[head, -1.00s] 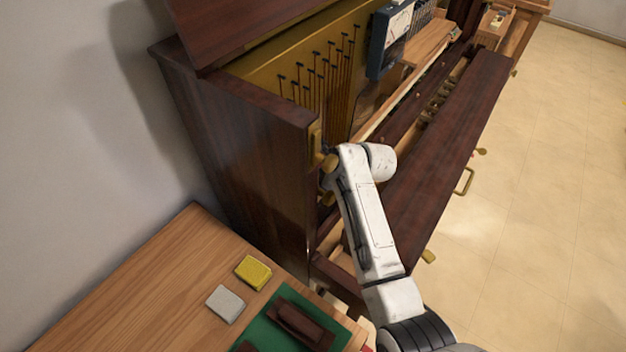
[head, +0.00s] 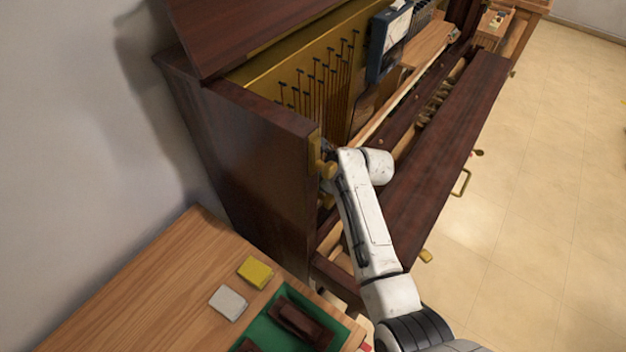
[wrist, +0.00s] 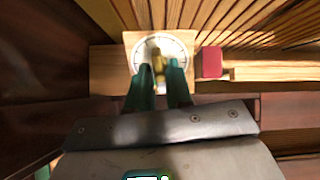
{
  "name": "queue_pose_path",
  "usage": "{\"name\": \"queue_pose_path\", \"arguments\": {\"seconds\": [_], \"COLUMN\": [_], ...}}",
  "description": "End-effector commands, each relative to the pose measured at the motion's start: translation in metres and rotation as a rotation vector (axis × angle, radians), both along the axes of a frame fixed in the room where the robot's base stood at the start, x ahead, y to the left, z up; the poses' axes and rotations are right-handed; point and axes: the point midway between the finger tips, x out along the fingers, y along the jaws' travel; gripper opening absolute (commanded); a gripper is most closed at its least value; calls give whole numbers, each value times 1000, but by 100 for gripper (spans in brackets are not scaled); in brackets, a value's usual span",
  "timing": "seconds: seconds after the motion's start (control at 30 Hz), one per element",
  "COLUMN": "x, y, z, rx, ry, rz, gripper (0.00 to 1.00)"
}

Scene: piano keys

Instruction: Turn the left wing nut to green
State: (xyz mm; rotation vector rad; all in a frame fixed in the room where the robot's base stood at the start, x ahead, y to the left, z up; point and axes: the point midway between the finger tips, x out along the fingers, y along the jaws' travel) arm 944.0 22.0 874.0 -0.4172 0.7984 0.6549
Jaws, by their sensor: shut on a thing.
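In the wrist view my gripper (wrist: 160,80) has its two green fingers shut on a brass wing nut (wrist: 158,60). The wing nut sits at the middle of a round white dial (wrist: 178,47) with dark marks around its rim. The fingers cover the lower part of the dial, and no green mark can be made out on it. In the head view my white arm reaches into the left end of the open piano (head: 240,170). The gripper and the wing nut are hidden there behind the arm.
In the wrist view a red block (wrist: 209,62) sits just right of the dial on a wooden rail. In the head view a wooden table with a yellow block (head: 255,272), a grey block (head: 228,303) and a green tray (head: 262,331) stands lower left. The tiled floor at right is clear.

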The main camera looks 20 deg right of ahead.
Motion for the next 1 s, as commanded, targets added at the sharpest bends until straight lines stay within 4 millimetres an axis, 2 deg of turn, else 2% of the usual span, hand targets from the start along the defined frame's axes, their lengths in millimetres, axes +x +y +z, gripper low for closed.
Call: {"name": "queue_pose_path", "arguments": {"seconds": [1.0], "x": [0], "y": [1], "z": [3], "rx": [66], "ry": [47], "rz": [-94], "gripper": [0]}}
